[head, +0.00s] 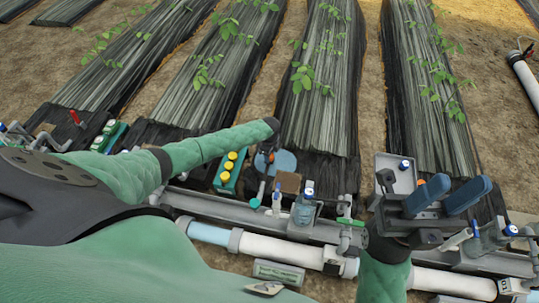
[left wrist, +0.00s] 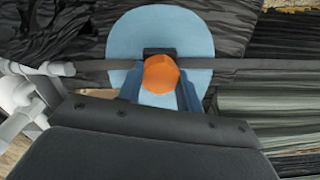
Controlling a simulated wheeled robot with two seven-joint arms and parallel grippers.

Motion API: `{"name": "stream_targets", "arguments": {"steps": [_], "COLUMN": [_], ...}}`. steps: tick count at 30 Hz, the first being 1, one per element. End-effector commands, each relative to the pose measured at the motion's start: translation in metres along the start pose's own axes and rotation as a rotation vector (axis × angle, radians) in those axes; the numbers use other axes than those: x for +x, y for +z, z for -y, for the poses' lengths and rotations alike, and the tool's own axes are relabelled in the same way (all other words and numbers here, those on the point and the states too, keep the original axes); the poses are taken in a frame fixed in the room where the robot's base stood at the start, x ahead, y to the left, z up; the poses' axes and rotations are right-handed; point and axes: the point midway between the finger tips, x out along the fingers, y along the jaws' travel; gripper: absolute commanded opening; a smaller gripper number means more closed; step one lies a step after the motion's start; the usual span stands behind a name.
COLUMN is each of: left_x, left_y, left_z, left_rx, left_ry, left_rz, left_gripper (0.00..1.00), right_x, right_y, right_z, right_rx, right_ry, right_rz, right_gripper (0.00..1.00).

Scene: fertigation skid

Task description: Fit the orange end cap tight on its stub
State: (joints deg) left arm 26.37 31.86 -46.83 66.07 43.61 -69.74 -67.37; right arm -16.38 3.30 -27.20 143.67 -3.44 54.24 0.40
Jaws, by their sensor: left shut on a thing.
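The orange end cap (left wrist: 161,73) is between the blue fingers of my left gripper (left wrist: 160,92) in the left wrist view. The gripper is shut on it, above a round light-blue disc (left wrist: 122,55). In the head view my left gripper (head: 268,158) points down beside this disc (head: 286,163), mostly hidden by its own wrist. My right gripper (head: 447,195) is open and empty at the right, over the skid. A small orange piece (head: 421,182) shows behind it; I cannot tell what it is. I cannot make out the cap's stub.
A grey rail (head: 215,205) and a white pipe (head: 275,249) cross the front. A grey tray (head: 397,163) lies behind the right gripper.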

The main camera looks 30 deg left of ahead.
Motion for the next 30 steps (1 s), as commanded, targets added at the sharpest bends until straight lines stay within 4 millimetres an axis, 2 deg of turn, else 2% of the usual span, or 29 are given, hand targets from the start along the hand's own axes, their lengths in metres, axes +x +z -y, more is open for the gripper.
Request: {"name": "stream_targets", "arguments": {"steps": [7,19,26,27,30], "left_x": [0.0019,0.0015,0.0016,0.0016,0.0014], "left_y": [0.0,0.0006,0.0003,0.0003,0.0002], "left_z": [-0.0016,-0.0013,-0.0015,-0.0015,-0.0013], "left_rx": [0.006,0.208,0.227,0.226,0.226], "left_ry": [0.003,0.003,0.003,0.003,0.002], "left_rz": [0.001,0.001,0.001,0.001,0.001], "left_gripper": [0.1,0.1,0.1,0.41,0.61], "right_x": [-0.0005,-0.0015,-0.0014,-0.0014,-0.0014], "right_y": [0.0,0.0,0.0,0.0,0.0], "right_z": [0.0,0.0,0.0,0.0,-0.0001], "right_rx": [0.0,0.0,0.0,0.0,0.0], "right_ry": [0.0,0.0,0.0,0.0,0.0], "right_rz": [0.0,0.0,0.0,0.0,0.0], "right_gripper": [0.36,0.36,0.36,0.36,0.36]}}
